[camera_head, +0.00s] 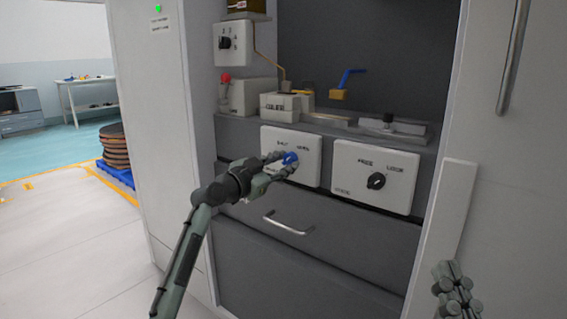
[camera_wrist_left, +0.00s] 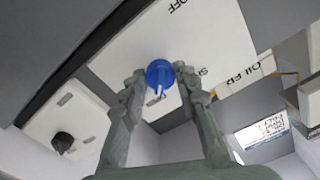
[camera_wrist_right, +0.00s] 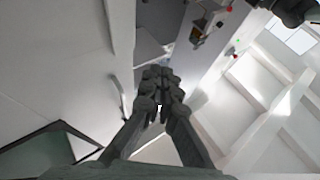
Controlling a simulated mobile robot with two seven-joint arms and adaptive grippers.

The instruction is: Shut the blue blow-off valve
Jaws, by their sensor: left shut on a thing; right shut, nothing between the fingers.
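A blue knob (camera_head: 290,158) sits on the front of a white box (camera_head: 311,147) with black lettering. My left gripper (camera_head: 279,165) is shut on this knob; the left wrist view shows the blue knob (camera_wrist_left: 160,74) between the fingertips, its narrow grip pointing down in that picture. A separate blue lever (camera_head: 350,76) on a brass valve body (camera_head: 340,94) stands above and behind, slanting up to the right, untouched. My right gripper (camera_head: 455,285) is shut and empty at the lower right, away from the panel; it also shows in the right wrist view (camera_wrist_right: 158,78).
A second white box with a black knob (camera_head: 376,181) is right of the blue knob. A drawer handle (camera_head: 288,224) lies below. A red knob (camera_head: 225,78) and a black dial (camera_head: 225,43) are at upper left. A white upright panel (camera_head: 443,235) stands on the right.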

